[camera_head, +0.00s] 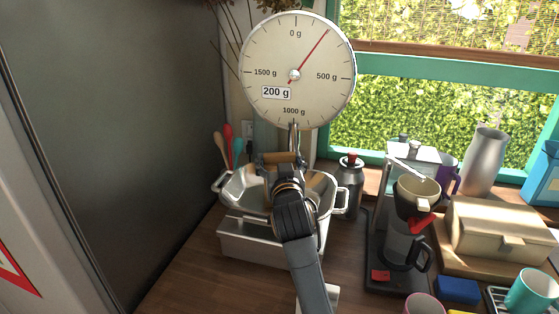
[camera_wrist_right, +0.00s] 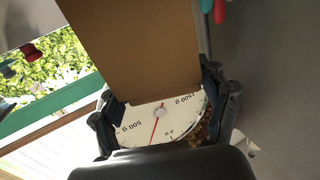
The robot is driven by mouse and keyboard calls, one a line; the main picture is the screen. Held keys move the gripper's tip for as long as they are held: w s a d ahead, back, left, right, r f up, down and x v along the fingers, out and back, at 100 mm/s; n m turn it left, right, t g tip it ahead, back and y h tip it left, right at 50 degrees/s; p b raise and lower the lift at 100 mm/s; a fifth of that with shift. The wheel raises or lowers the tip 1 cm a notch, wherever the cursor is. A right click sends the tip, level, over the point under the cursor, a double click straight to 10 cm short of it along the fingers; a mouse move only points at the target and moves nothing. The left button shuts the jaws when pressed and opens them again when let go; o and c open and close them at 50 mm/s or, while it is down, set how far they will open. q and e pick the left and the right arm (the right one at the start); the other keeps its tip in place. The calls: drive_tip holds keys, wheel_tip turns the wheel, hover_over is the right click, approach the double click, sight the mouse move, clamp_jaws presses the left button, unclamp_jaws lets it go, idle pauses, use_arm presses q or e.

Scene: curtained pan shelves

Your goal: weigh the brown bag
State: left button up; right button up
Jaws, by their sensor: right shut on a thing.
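A hanging scale with a round dial (camera_head: 292,68) stands by the window; its needle points between 0 g and 500 g, and its label reads 200 g. A metal pan (camera_head: 342,197) with side handles is below the dial. My right gripper (camera_head: 290,182) is at the pan, beneath the dial. In the wrist view, the right gripper (camera_wrist_right: 165,108) is shut on the brown bag (camera_wrist_right: 130,50), with the dial (camera_wrist_right: 165,122) upside down behind it. In the head view the arm hides most of the bag; I cannot tell whether it touches the pan. My left gripper is not in view.
A coffee maker (camera_head: 385,276), a dark bottle (camera_head: 350,184) and a tan bread box (camera_head: 500,232) stand to the right. Colored utensils (camera_head: 228,135) are behind the pan at left. A grey panel (camera_head: 110,120) borders the left. The wooden counter is clear at front left.

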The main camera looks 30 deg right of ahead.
drive_tip(key=o, duration=1.9)
drive_tip(key=shift+c, duration=0.2)
drive_tip(key=shift+f, duration=0.1)
drive_tip(key=v, duration=1.2)
clamp_jaws()
